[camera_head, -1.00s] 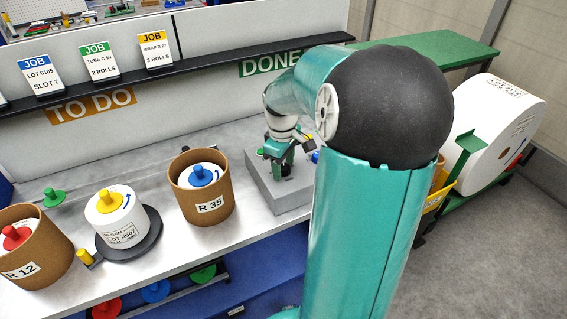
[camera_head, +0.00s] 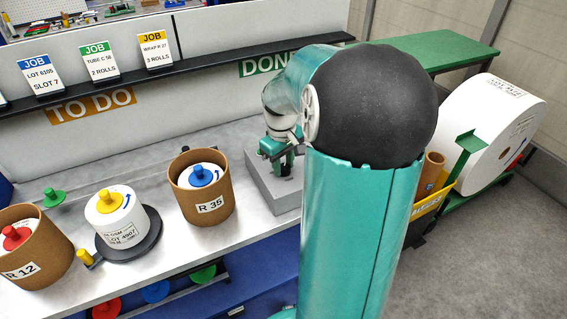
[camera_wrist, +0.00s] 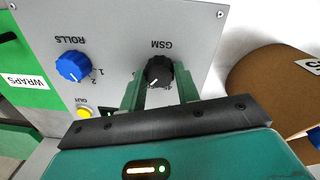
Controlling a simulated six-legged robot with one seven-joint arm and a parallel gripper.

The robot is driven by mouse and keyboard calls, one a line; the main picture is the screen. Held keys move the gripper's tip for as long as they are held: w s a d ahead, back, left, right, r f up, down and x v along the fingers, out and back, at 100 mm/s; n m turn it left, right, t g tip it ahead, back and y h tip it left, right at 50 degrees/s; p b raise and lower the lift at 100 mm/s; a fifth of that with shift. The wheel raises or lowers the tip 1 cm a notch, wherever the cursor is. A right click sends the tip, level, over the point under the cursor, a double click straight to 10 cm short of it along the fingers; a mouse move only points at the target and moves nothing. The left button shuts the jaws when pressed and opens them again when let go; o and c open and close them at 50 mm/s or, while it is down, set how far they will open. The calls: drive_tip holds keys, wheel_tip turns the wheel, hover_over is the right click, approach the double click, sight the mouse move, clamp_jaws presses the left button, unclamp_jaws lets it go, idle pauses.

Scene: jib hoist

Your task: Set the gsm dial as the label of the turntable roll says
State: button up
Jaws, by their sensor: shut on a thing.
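The black GSM dial (camera_wrist: 156,70) sits on a grey panel (camera_wrist: 112,22), with a white pointer line on its face. My gripper (camera_wrist: 159,84) is shut on it, one green finger on each side. In the head view my gripper (camera_head: 284,158) is at the grey control box (camera_head: 262,187); the dial is hidden there. The turntable roll (camera_head: 113,212) is white with a yellow knob and stands on a black turntable (camera_head: 143,245). Its label (camera_head: 122,235) reads "GSM" and "LOT 4907"; the gsm number is too small to read.
A blue ROLLS dial (camera_wrist: 72,66) and a yellow OUT button (camera_wrist: 84,114) are on the same panel. Cardboard tubes R 35 (camera_head: 211,207) and R 12 (camera_head: 50,262) hold rolls. A large white roll (camera_head: 490,135) stands at the right.

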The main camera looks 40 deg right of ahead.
drive_tip(key=m, duration=0.5)
drive_tip(key=shift+m, duration=0.3)
idle(0.4)
drive_tip(key=o, duration=1)
drive_tip(key=shift+c, duration=0.2)
drive_tip(key=shift+r, duration=0.1)
wheel_tip(320, 180, up, 14)
drive_tip(key=shift+w+a, duration=0.2)
drive_tip(key=shift+a, duration=0.1)
drive_tip(key=shift+a, duration=0.1)
